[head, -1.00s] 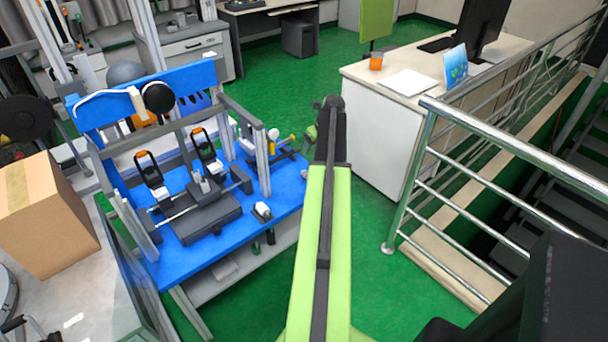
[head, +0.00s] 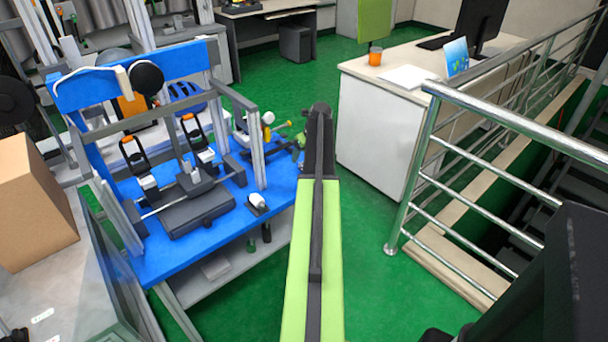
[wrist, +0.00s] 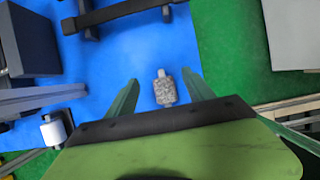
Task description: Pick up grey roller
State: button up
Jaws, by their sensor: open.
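A small grey, speckled roller-like piece (wrist: 165,90) with a pale stub lies on the blue table top (wrist: 150,60) in the wrist view. My gripper (wrist: 161,76) is open, with its two green fingers on either side of the piece in the picture. The fingers do not touch it, and the gap in height is hard to judge. In the head view my gripper is mostly hidden behind my green arm, near the right edge of the blue table (head: 210,248). I cannot make out the grey piece there.
A white roller in a dark holder (wrist: 53,130) is at lower left in the wrist view. Dark bars (wrist: 130,15) lie beyond the piece. In the head view a blue rig with grey posts (head: 259,148) stands left of my arm. A metal railing (head: 500,125) is at right.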

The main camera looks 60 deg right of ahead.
jog(key=b+x, duration=0.4)
jog(key=x, duration=0.1)
jog(key=shift+s+f+b, duration=0.2)
jog(key=shift+f+b, duration=0.05)
jog(key=shift+b, duration=0.15)
jog(key=shift+r, duration=0.2)
grip_shut()
